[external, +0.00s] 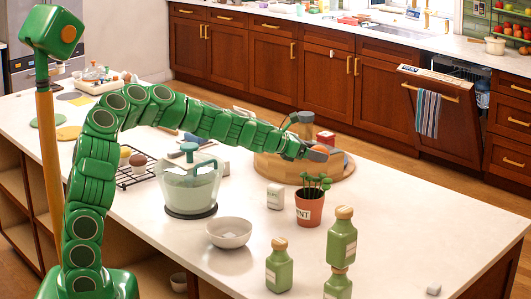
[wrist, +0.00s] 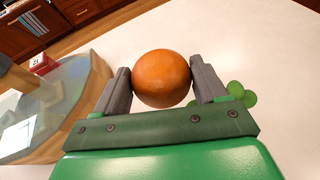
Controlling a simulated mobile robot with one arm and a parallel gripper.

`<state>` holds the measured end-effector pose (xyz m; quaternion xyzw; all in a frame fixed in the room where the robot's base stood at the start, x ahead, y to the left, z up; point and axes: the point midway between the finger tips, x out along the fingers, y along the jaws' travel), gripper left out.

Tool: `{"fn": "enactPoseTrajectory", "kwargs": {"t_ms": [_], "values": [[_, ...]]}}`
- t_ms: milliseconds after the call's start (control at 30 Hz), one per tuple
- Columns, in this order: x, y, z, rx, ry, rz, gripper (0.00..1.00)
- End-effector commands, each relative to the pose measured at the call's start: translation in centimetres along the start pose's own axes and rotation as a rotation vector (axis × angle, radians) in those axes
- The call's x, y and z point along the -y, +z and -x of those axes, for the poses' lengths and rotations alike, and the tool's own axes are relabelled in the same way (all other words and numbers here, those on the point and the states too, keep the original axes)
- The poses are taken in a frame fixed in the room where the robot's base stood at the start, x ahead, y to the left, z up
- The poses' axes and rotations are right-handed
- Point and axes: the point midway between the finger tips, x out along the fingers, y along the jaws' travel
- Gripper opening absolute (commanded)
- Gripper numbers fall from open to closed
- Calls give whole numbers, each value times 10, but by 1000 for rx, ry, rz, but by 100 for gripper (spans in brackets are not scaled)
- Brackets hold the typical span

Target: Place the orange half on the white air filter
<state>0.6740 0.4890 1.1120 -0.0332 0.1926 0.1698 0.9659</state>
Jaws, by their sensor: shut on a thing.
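My gripper (wrist: 161,88) is shut on the orange half (wrist: 161,78), with one grey finger on each side of it. From the wrist view it looks round and orange; I cannot see its cut face. In the external view my gripper (external: 322,153) is held over the round wooden board, behind the potted plant, and the orange is mostly hidden by the fingers. I cannot make out a white air filter for sure in either view.
The round wooden board (external: 268,174) carries a glass-like item and a red box (external: 325,138).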

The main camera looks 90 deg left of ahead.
Motion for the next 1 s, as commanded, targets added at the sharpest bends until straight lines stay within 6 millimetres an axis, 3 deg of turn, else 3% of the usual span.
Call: {"fn": "enactPoseTrajectory", "kwargs": {"t_ms": [33,300,667,1000], "values": [[-20,-2,4,-1,12,2,40],[-103,-10,31,1,26,9,40],[-199,-27,78,0,38,14,40],[-280,-48,136,-1,42,18,40]]}}
